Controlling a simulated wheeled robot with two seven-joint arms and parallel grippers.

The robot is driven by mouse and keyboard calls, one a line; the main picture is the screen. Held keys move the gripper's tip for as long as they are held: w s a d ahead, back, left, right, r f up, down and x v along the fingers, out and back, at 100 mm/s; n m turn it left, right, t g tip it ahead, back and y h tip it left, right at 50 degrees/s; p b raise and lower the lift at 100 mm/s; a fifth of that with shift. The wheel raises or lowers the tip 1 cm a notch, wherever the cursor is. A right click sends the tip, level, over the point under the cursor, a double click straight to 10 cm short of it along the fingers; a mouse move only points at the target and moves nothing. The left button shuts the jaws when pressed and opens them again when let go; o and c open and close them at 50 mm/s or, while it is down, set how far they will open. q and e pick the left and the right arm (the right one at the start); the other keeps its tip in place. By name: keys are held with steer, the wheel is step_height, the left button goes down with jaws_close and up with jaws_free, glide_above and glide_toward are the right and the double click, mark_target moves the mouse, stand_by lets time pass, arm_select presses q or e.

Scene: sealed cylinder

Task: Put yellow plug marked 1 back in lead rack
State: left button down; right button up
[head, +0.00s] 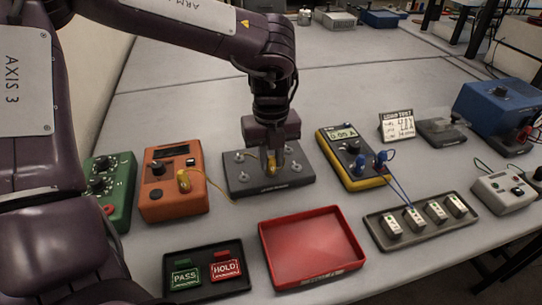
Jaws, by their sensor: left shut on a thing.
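My left gripper (271,165) points down over a dark grey block with several metal posts, which looks like the lead rack (238,184). It is shut on a yellow plug (271,162), which shows between the fingers above the middle of the block. Whether the plug touches the block, I cannot tell; its number is not readable. A thin yellow lead runs left to a second yellow plug (184,180) upright on the orange meter (161,203). My right gripper is not in view.
A yellow-edged meter (340,150) with blue plugs stands close on the right. In front are a red tray (308,247), a PASS/HOLD tray (205,255) and a grey tray (395,240) with several small blocks. A green box (110,185) stands left.

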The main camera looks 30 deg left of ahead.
arm_select(q)
steer(key=shift+f, duration=0.15)
steer(key=c, duration=1.2)
jaws_free()
step_height(320, 180, up, 8)
steer(key=shift+f, duration=0.1)
